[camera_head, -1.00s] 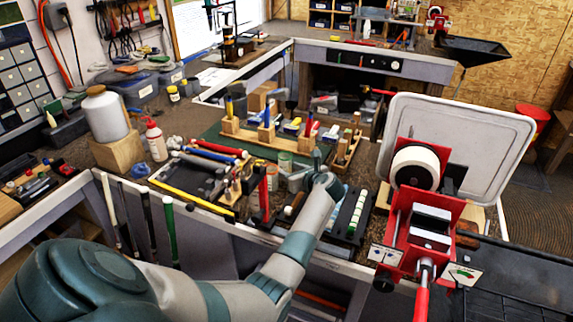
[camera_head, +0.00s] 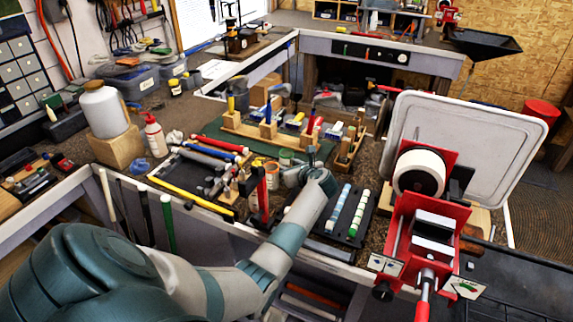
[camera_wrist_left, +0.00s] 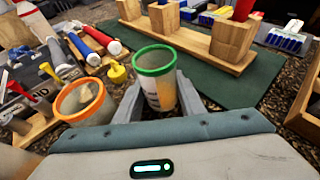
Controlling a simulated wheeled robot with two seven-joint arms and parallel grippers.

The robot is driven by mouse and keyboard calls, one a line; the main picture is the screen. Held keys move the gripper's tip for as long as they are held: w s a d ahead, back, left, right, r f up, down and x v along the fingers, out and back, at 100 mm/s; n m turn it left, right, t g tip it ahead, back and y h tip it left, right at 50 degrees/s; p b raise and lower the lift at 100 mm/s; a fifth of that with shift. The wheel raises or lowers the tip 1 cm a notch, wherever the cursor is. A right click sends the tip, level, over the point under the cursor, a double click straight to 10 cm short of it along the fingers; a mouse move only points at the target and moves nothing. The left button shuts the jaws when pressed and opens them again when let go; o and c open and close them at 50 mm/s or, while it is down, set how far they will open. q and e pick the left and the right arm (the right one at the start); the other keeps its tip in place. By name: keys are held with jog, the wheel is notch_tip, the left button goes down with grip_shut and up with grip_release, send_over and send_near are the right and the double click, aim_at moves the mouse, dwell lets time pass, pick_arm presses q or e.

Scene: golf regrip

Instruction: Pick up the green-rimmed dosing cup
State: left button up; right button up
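The green-rimmed dosing cup (camera_wrist_left: 163,91) is a clear cup standing upright in the left wrist view, between my left gripper's two grey fingers (camera_wrist_left: 160,100). The fingers are spread, one on each side of it; I cannot tell whether either touches it. In the head view the cup's green rim (camera_head: 286,154) shows just beyond my left gripper (camera_head: 298,171). A similar orange-rimmed cup (camera_wrist_left: 84,104) stands close by on the left, and in the head view (camera_head: 271,174) it is left of the gripper. My right gripper is not in view.
A wooden rack (camera_wrist_left: 185,41) stands on a green mat (camera_wrist_left: 215,85) behind the cup. A red clamp (camera_head: 262,190) stands near the bench edge, and a red vise (camera_head: 430,235) is at right.

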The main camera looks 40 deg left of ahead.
pick_arm(q)
jog(key=shift+r, duration=0.15)
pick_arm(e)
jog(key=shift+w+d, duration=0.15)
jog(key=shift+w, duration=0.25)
